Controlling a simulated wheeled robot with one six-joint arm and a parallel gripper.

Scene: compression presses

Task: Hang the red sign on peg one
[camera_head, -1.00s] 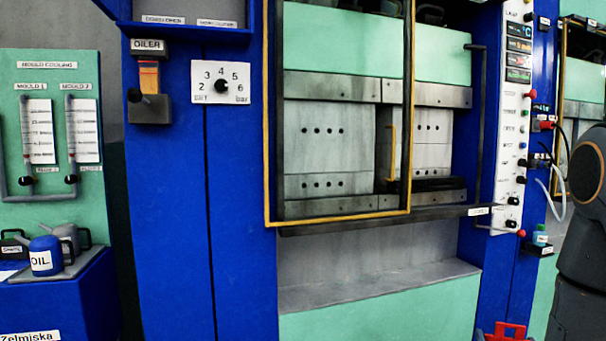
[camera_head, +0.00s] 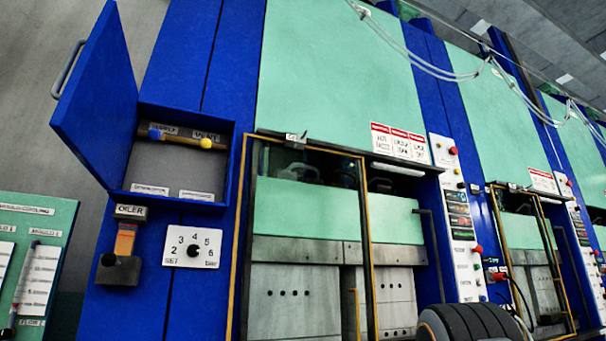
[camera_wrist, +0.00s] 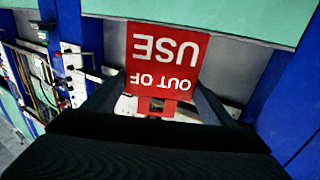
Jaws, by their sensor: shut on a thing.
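The red sign (camera_wrist: 163,58) shows in the wrist view, its white words "OUT OF USE" upside down. My gripper (camera_wrist: 157,103) is shut on its narrower end, with one dark finger on either side. The sign and my gripper are outside the head view. In the head view, an open blue cabinet (camera_head: 232,160) holds a bar with a blue knob (camera_head: 155,134) and a yellow knob (camera_head: 206,143). Small labels are beside and below them, too blurred to read surely. I cannot tell which part, if any, is peg one.
The cabinet's blue door (camera_head: 95,95) stands open to the left. Below are the oiler (camera_head: 120,258) and a white dial plate (camera_head: 192,247). The press with its yellow-framed guard (camera_head: 305,250) stands to the right. Hoses hang at the upper right.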

